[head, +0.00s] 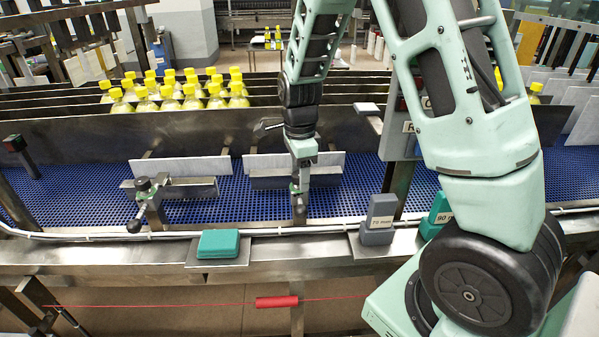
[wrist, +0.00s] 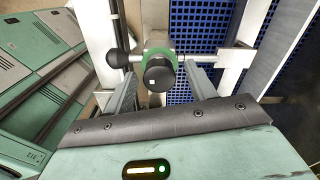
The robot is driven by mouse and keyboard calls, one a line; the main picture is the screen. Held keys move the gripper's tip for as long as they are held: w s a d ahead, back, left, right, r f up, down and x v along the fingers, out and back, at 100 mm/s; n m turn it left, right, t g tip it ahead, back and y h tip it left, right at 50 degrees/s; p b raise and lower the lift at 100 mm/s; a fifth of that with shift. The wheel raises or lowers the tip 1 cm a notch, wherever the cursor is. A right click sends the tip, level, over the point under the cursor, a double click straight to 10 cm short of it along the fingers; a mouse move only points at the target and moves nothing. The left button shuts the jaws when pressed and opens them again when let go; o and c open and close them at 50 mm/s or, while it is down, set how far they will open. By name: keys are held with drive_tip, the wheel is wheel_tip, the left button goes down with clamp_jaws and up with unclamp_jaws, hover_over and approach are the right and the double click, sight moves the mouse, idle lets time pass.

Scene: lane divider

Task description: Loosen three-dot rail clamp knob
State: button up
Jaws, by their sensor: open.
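In the wrist view, a black clamp knob (wrist: 160,76) with a pale square mark stands in front of a green-ringed clamp body (wrist: 158,54). I cannot make out three dots on it. My gripper (wrist: 159,72) is open, with one finger on each side of the knob; contact cannot be told. A black ball (wrist: 118,58) sticks out left of the clamp. In the head view my gripper (head: 298,190) points down at the right-hand clamp, which it mostly hides. Another rail clamp (head: 148,192) with a dark knob and ball handle stands to the left.
Pale guide plates (head: 180,167) stand on the blue conveyor belt (head: 350,190). A teal block (head: 218,243) and a grey "70 mm" block (head: 379,218) sit on the front ledge. Yellow-capped bottles (head: 180,90) fill the back lanes. A red pull cord (head: 277,301) runs below.

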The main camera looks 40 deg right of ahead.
drive_tip(key=shift+f, duration=0.35)
drive_tip(key=c, duration=1)
drive_tip(key=shift+o, duration=0.2)
